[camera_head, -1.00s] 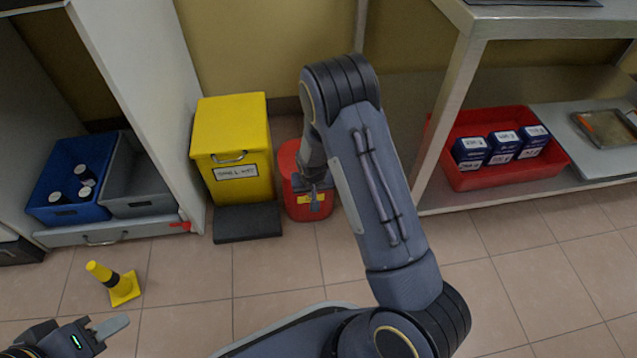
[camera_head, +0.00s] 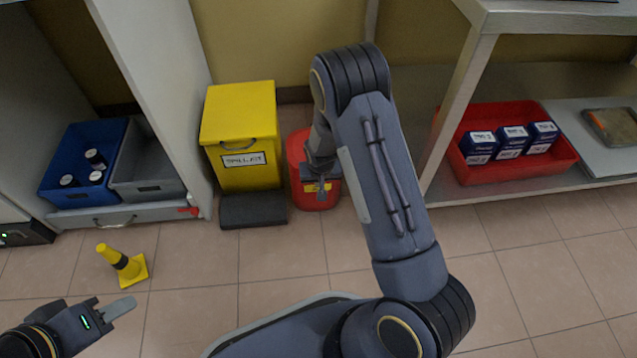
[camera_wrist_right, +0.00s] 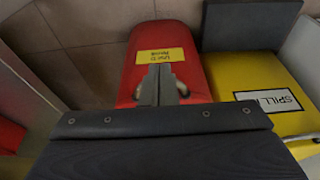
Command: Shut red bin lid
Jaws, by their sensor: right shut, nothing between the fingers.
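The red bin (camera_head: 302,165) stands on the floor right of the yellow spill box, with a yellow label on its front. My right arm covers part of its top, so I cannot tell how its lid stands in the head view. My right gripper (camera_head: 322,188) is shut and empty at the bin's front right. In the right wrist view the closed fingers (camera_wrist_right: 159,84) overlap the red bin (camera_wrist_right: 138,48) just below its yellow label; I cannot tell whether they touch it. My left gripper (camera_head: 120,308) is low at the left, away from the bin; its jaws are unclear.
The yellow spill box (camera_head: 238,130) stands close on the bin's left, with a dark pedal block (camera_head: 253,210) before it. A yellow cone (camera_head: 123,263) is on the floor. A shelf with a red tray (camera_head: 515,175) of blue boxes is at right.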

